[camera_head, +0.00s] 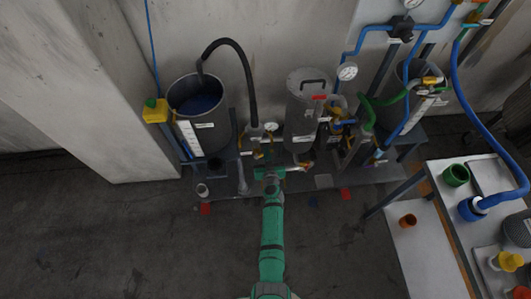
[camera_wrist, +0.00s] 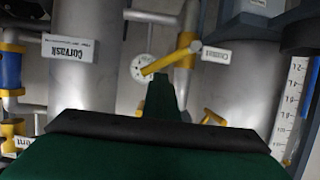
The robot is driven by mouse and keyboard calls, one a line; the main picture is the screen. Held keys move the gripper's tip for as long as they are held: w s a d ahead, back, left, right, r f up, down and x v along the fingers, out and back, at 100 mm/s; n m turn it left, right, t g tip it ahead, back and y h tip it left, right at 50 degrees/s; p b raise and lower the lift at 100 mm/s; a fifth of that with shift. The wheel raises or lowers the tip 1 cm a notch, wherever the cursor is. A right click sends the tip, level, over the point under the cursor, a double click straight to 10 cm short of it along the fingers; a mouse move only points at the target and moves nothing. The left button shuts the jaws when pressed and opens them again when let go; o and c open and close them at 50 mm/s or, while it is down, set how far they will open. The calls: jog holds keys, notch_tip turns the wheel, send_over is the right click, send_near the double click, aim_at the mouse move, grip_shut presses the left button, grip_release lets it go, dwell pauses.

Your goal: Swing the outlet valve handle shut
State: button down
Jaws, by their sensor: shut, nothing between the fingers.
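In the wrist view a yellow lever handle (camera_wrist: 172,55) slants across the middle, from a pale round disc at its left to a yellow upright part at its right. It looks like a valve handle; I cannot tell for sure that it is the outlet valve's. My gripper (camera_wrist: 160,78) is shut and empty, its green tip just below the handle in the picture; contact is unclear. In the head view my gripper (camera_head: 268,171) is low in front of the tanks, and small yellow valve parts (camera_head: 252,146) show just behind it, partly hidden.
A grey tank (camera_head: 305,112) with a lid stands behind right of my gripper, an open tank (camera_head: 207,137) with blue liquid to the left. A white-topped table (camera_head: 425,255) stands at right. Open floor (camera_head: 120,235) lies front left.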

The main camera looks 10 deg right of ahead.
jog(key=shift+d, duration=0.1)
jog(key=shift+d+f, duration=0.6)
jog(key=shift+d+f, duration=0.45)
jog(key=shift+f, duration=0.35)
jog(key=shift+d+r, duration=0.1)
jog(key=shift+r, duration=0.15)
dwell(0.5)
jog(key=shift+s, duration=0.1)
